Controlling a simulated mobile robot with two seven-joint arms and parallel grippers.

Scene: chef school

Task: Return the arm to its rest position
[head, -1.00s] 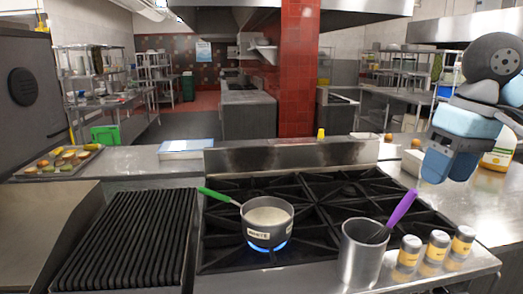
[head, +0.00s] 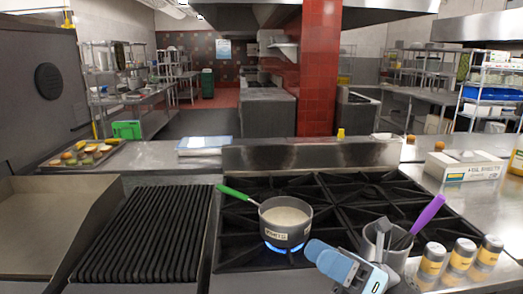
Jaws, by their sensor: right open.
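My right gripper (head: 376,250) is low in the head view, right of the saucepan and overlapping the metal canister in the picture. It is open, and I see nothing held in it. Its blue-grey body covers part of the stove's front edge. I cannot tell whether it touches the canister. My left gripper is not in view.
A saucepan (head: 286,228) with a green handle and pale contents stands over a lit burner on the stove (head: 340,190). The metal canister (head: 399,258) holds a purple-handled utensil (head: 427,213). Three yellow-labelled shakers (head: 461,256) stand to the right. A ribbed grill (head: 145,235) is left.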

